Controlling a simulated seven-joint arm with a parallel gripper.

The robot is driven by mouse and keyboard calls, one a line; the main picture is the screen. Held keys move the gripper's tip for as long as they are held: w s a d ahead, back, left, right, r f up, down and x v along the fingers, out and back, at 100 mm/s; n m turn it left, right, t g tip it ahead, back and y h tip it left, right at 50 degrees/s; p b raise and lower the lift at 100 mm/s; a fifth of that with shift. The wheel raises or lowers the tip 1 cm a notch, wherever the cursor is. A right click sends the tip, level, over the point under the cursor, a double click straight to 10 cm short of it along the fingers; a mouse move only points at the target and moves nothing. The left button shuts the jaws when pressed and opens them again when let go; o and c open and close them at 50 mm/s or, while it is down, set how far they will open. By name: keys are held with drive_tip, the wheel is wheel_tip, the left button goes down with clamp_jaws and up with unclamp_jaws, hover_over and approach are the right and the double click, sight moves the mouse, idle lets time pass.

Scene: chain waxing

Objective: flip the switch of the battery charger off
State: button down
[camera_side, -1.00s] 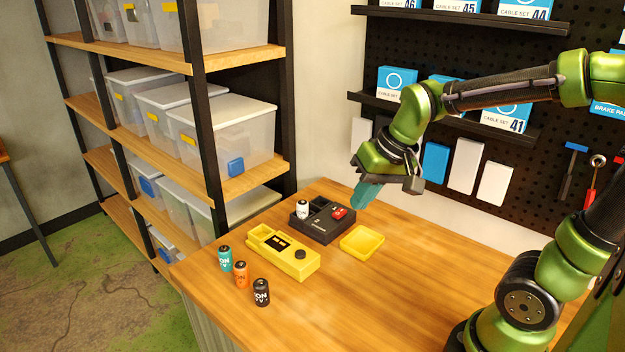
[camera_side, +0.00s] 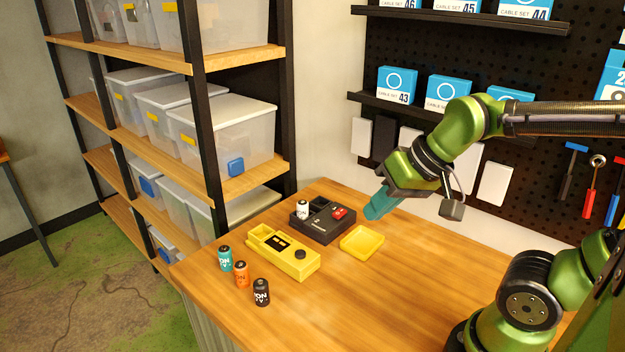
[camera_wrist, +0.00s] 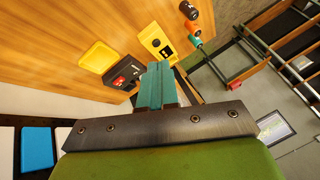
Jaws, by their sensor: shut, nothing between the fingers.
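The black battery charger (camera_side: 322,224) stands on the bench, with a red switch (camera_side: 339,213) on its right part and a white battery (camera_side: 303,209) in its left slot. In the wrist view the charger (camera_wrist: 119,80) and its red switch (camera_wrist: 119,82) lie beyond and left of my fingers. My gripper (camera_side: 371,216) has teal fingers, shut and empty. It is to the right of the switch in the side view, apart from it and above the bench. The fingers also show in the wrist view (camera_wrist: 157,78). I cannot tell which way the switch is set.
A yellow device (camera_side: 288,254) with a black knob stands in front of the charger. A yellow tray (camera_side: 362,241) lies to its right. The front of the bench is clear.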

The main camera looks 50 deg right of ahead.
drive_tip(key=w+d+f+m+g, duration=0.1)
drive_tip(key=w+d+m+g, duration=0.25)
drive_tip(key=w+d, duration=0.55)
drive_tip(key=m+g+h, duration=0.2)
drive_tip(key=m+g, duration=0.1)
drive_tip(key=m, duration=0.7)
hover_over(344, 209)
wheel_tip(344, 209, down, 3)
drive_tip(key=shift+a+r, duration=0.1)
drive_tip(key=shift+r, duration=0.1)
drive_tip(key=shift+f, duration=0.1)
wheel_tip(344, 209, down, 14)
drive_tip(key=shift+r, duration=0.1)
